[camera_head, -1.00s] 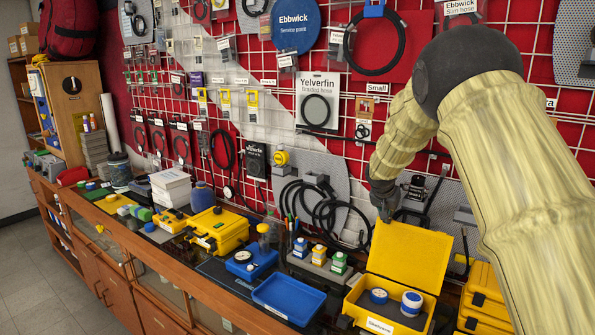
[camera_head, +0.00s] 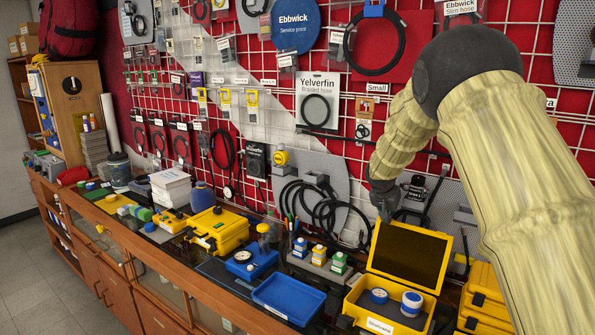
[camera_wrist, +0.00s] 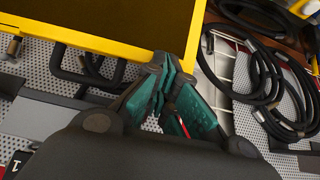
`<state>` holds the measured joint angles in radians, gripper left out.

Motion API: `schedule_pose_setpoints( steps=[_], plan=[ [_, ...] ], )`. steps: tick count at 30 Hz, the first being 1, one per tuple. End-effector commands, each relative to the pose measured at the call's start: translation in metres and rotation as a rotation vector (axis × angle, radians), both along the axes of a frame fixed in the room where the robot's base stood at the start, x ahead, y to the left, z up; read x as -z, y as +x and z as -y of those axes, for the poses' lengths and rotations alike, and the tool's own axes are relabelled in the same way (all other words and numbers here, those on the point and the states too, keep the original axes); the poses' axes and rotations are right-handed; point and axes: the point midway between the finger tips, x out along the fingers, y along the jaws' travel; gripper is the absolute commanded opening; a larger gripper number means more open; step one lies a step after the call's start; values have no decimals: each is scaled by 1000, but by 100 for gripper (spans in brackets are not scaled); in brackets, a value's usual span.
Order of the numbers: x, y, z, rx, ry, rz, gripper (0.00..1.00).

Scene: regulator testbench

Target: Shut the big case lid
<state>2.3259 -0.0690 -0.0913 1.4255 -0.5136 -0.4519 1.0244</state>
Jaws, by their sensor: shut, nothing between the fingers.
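The big yellow case (camera_head: 385,318) stands open at the right end of the bench. Its lid (camera_head: 410,255) is raised upright with a dark inner lining. Two small white-and-blue tubs sit inside the case. My gripper (camera_head: 384,212) is at the lid's top left corner, on the wall side. In the wrist view the lid (camera_wrist: 130,50) fills the top left, and my gripper (camera_wrist: 170,68) is shut and empty, its tips close to the lid's yellow corner. I cannot tell whether they touch it.
A blue tray (camera_head: 288,300) and a rack of small bottles (camera_head: 318,262) stand left of the case. More yellow cases (camera_head: 484,300) stand close on its right. The red pegboard wall with hanging hoses is right behind the lid.

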Motion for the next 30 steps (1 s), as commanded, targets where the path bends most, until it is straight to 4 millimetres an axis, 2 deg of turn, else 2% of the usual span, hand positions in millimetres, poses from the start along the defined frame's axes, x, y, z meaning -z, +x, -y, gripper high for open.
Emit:
schedule_pose_setpoints(
  steps=[16,30],
  plan=[
    [6,-1,0,-1,0,0,0],
    [12,-13,-9,0,1,-4,0]
  ],
)
